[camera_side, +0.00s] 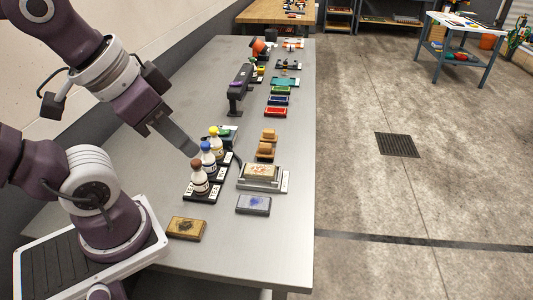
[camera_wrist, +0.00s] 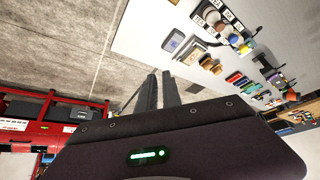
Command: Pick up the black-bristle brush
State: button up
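Two brushes with tan wooden blocks lie on the grey table, the farther brush (camera_side: 269,135) just behind the nearer brush (camera_side: 265,150). They also show small in the wrist view (camera_wrist: 207,62). Their bristles face down or are too small to see, so I cannot tell which has black bristles. My gripper (camera_side: 192,152) hangs above the table, left of the brushes and close behind the bottles in the side view. In the wrist view its two fingers (camera_wrist: 160,73) are a little apart with nothing between them. It holds nothing.
Bottles with brown, blue and yellow caps (camera_side: 208,160) stand on a black rack near my gripper. A pad in a tray (camera_side: 260,173), a blue-stained block (camera_side: 253,204) and a tan block (camera_side: 187,228) lie nearer. Coloured trays (camera_side: 277,100) and a purple stand (camera_side: 238,92) are farther back.

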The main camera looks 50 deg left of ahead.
jog(key=o, duration=1)
jog(key=m+g, duration=0.6)
jog(key=m, duration=0.3)
send_over(265, 144)
jog(key=f, duration=2.1)
jog(key=shift+w+d, duration=0.1)
jog(key=shift+d, duration=0.1)
jog(key=f, duration=0.7)
jog(key=shift+a+f, duration=0.2)
jog(key=shift+f, duration=0.05)
